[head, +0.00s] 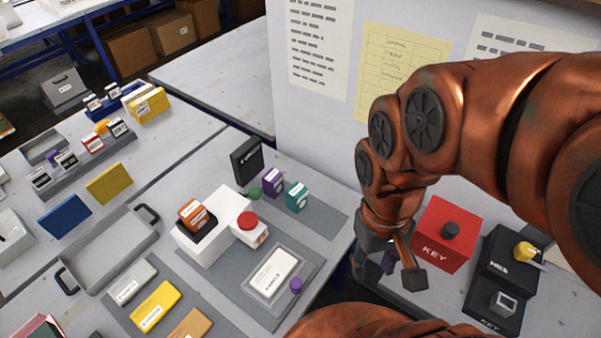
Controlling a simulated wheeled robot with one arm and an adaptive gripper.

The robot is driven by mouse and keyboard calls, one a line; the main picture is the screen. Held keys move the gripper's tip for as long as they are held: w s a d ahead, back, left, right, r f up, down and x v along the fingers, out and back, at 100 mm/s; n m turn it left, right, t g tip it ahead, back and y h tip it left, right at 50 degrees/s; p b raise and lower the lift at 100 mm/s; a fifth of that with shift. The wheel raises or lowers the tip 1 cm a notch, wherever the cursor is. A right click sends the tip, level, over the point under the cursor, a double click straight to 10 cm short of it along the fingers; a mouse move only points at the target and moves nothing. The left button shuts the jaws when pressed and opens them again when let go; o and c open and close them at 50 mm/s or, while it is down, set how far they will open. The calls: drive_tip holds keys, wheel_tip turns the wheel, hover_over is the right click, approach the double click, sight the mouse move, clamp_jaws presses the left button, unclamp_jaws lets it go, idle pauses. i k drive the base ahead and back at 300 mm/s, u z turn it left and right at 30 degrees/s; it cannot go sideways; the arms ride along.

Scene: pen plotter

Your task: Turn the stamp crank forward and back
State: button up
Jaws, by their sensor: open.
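No part in view is clearly labelled as the stamp crank. A black device (492,272) at the right carries a yellow knob (523,251) with a light rod beside it, which looks crank-like. Its lettering is only partly readable; "KEY" shows at its front edge. My gripper (390,268) points down, open and empty, left of the red box (437,245) marked KEY. The gripper is clearly apart from the yellow knob, with the red box between them. My copper arm covers part of the area behind.
A white block (203,247) with an orange box (194,214) and a red button (247,219) stands left of my gripper. A clear tray (250,293) holds a white block. A grey handled tray (112,242) lies farther left. A papered wall panel (300,110) stands behind.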

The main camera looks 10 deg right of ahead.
sight(254, 194)
drive_tip(key=z, duration=0.25)
drive_tip(key=k, duration=1.05)
drive_tip(key=u, duration=1.15)
drive_tip(key=i, duration=0.5)
